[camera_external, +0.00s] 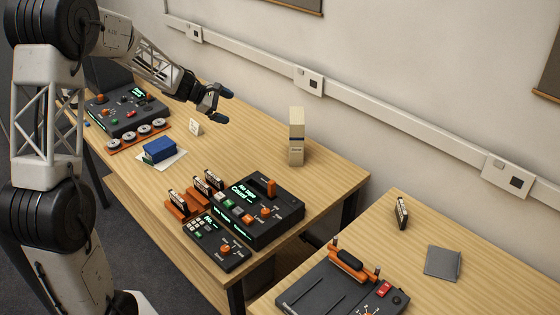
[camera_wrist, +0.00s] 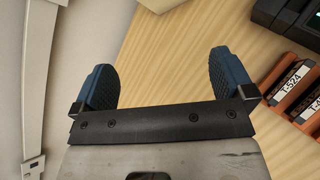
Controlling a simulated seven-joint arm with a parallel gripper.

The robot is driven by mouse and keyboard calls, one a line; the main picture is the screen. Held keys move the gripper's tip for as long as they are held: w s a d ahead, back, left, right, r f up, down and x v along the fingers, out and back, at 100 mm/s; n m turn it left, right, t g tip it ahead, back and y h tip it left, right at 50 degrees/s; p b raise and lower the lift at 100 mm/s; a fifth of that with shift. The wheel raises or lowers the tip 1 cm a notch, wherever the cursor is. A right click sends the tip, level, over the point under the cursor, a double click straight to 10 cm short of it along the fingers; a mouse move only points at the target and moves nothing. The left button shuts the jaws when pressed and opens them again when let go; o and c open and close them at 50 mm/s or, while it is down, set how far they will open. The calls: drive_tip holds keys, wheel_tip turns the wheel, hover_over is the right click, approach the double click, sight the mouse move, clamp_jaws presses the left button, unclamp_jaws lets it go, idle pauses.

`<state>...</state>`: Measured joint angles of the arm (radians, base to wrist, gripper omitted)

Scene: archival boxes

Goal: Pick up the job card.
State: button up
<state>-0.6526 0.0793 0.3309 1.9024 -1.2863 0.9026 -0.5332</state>
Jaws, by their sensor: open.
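A small white card (camera_external: 195,127) with faint print stands on the wooden table, and it looks like the job card. Its text is too small to read. My gripper (camera_external: 221,105) is in the air above the table, up and to the right of the card in the external view. Its blue-tipped fingers are apart with nothing between them. In the wrist view my gripper (camera_wrist: 162,68) also shows spread and empty, over bare wood. The card does not show in the wrist view.
A blue box (camera_external: 159,149) lies on a white sheet near the card. A tall beige archival box (camera_external: 297,138) stands at the back right. Consoles (camera_external: 265,210) and orange racks (camera_external: 182,205) with cartridges fill the front. The table's middle (camera_external: 235,150) is clear.

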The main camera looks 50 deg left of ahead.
drive_tip(key=w+a+f+n+t+y, duration=0.1)
drive_tip(key=a+f+n, duration=0.2)
drive_tip(key=a, duration=0.4)
drive_tip(key=w+a+f+n+t+y, duration=0.1)
drive_tip(key=a+f+n, duration=0.2)
drive_tip(key=a, duration=0.5)
drive_tip(key=n+t+y, duration=0.2)
drive_tip(key=n+y, duration=0.1)
drive_tip(key=n, duration=0.2)
hover_over(194, 124)
drive_tip(key=s, duration=0.4)
wheel_tip(194, 124, down, 7)
drive_tip(key=shift+f, duration=0.15)
drive_tip(key=shift+f, duration=2.9)
drive_tip(key=shift+f, duration=0.1)
drive_tip(key=shift+f, duration=0.55)
drive_tip(key=shift+x, duration=2.45)
